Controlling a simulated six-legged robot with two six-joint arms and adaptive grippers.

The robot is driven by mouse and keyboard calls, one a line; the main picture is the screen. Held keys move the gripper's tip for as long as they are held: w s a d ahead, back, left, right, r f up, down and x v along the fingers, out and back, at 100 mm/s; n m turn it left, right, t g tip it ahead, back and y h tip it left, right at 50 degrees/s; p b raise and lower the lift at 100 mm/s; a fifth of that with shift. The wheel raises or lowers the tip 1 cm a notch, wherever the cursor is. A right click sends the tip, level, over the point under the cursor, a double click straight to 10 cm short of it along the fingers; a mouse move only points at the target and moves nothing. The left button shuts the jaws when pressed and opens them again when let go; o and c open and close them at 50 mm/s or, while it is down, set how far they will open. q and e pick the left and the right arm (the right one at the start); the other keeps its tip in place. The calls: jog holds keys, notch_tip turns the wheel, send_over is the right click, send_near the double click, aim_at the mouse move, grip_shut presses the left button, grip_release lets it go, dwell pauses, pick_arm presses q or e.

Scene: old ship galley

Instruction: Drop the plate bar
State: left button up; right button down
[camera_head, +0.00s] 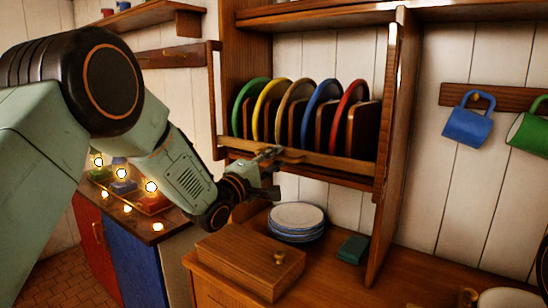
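The plate bar (330,164) is a long wooden rail across the front of the plate rack (390,100). My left gripper (272,173) is at the bar's left half, with one finger up against the bar's front and the other lower. The fingers look apart. I cannot tell whether they touch the bar. My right gripper is out of view.
Below the rack, a stack of white plates (297,216), a wooden box (245,262) and a green block (353,248) sit on the counter (335,285). Blue (467,128) and green (530,133) mugs hang at right. Lit candles (151,187) stand at left behind my arm.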

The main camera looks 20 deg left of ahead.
pick_arm(q)
jog(key=shift+o, duration=1.1)
jog(key=shift+r, duration=0.1)
jog(key=v, duration=1.2)
